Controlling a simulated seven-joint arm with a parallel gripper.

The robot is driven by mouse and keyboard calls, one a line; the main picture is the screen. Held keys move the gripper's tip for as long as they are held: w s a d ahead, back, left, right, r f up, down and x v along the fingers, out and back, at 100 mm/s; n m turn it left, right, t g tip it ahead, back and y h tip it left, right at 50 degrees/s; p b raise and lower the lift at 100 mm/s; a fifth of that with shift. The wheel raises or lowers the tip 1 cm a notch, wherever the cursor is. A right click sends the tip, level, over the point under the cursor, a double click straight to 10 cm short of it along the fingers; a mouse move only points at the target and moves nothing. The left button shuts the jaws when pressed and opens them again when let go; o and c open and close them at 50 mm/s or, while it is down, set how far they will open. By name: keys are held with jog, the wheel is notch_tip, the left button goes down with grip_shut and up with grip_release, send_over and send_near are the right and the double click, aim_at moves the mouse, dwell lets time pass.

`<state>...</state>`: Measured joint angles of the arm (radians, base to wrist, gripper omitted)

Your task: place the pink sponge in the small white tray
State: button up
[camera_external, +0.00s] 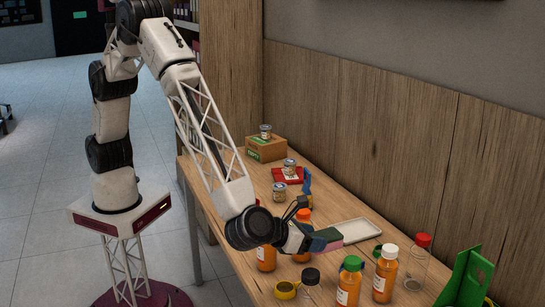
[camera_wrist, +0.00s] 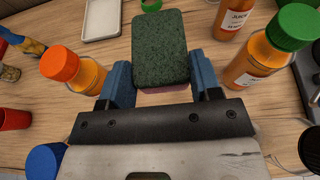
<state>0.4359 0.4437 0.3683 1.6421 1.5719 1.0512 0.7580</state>
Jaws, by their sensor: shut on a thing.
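The pink sponge has a dark green scouring face (camera_wrist: 160,47), and a thin pink edge shows below it in the wrist view. In the outside view the sponge (camera_external: 329,237) is at the tip of my gripper, above the table. My gripper (camera_wrist: 160,82) is shut on the sponge, with a blue finger on each side of it. The small white tray (camera_external: 355,232) lies on the table just beyond the sponge, toward the wall. In the wrist view the tray (camera_wrist: 101,20) is at the top, left of the sponge, partly cut off by the frame. No object shows in its visible part.
Orange juice bottles stand close by: an orange-capped one (camera_wrist: 72,67), a green-capped one (camera_wrist: 270,50) and a white-capped one (camera_external: 386,272). A clear red-capped bottle (camera_external: 417,262) stands right of the tray. A cardboard box (camera_external: 266,148) and cans are at the far end.

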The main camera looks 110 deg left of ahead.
notch_tip(320, 180, up, 10)
jog(key=shift+f, duration=0.25)
jog(key=s+a, duration=0.2)
jog(key=a, duration=0.2)
jog(key=s+a, duration=0.2)
jog(key=a, duration=0.2)
jog(key=s+a, duration=0.2)
jog(key=a, duration=0.2)
jog(key=shift+s+r, duration=0.2)
jog(key=shift+r, duration=0.1)
jog(key=shift+s+a, duration=6.2)
jog(key=shift+a, duration=0.45)
notch_tip(320, 180, down, 14)
jog(key=w+f, duration=0.1)
jog(key=w, duration=1.5)
jog(key=shift+f, duration=0.25)
